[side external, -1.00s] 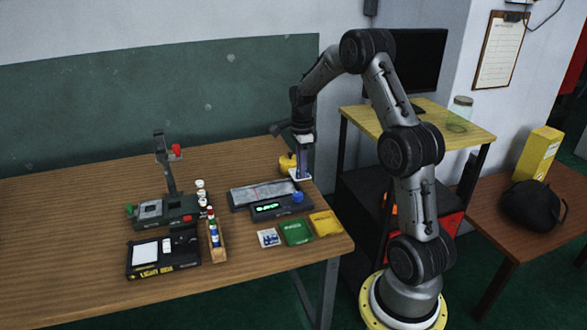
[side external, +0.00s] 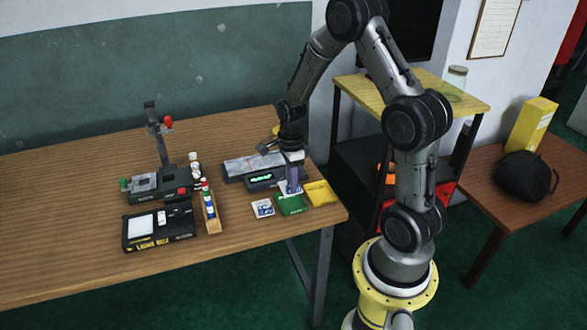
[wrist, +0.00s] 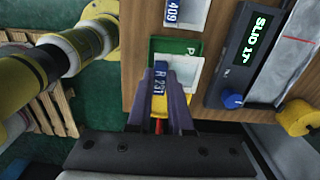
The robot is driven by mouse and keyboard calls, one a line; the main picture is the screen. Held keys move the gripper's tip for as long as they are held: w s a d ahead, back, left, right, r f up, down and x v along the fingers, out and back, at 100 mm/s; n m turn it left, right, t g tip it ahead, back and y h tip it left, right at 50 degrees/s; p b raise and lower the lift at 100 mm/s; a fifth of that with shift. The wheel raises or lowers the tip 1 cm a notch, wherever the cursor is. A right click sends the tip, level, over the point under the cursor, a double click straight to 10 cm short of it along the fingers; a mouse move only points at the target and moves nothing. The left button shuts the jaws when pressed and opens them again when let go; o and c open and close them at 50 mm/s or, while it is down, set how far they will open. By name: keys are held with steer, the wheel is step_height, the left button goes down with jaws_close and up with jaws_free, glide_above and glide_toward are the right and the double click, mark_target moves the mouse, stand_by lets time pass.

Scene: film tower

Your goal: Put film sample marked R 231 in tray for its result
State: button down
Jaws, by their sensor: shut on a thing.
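My gripper (side external: 292,185) points down over the green tray (side external: 292,208), its purple fingers shut on the film sample. In the wrist view the sample (wrist: 160,80) has a blue label reading R 231 and is between the fingertips (wrist: 160,85), over the green tray (wrist: 193,47), which bears a letter P. Whether the sample touches the tray is unclear. The yellow tray (side external: 321,193) is to the right of the green one. A white-and-blue piece (side external: 262,208) lies to the left; in the wrist view its label (wrist: 175,12) reads 409.
A tester with a lit green display (side external: 262,178) and a blue knob (wrist: 231,100) stands behind the trays; the display seems to read SLID 17. A wooden rack of vials (side external: 210,212), a light box (side external: 158,228) and a stand with a red knob (side external: 168,121) are to the left.

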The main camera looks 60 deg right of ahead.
steer(key=shift+f, duration=2.5)
steer(key=shift+f, duration=0.2)
steer(key=shift+c, duration=1)
jaws_free()
steer(key=shift+r, duration=0.1)
steer(key=shift+r, duration=3.4)
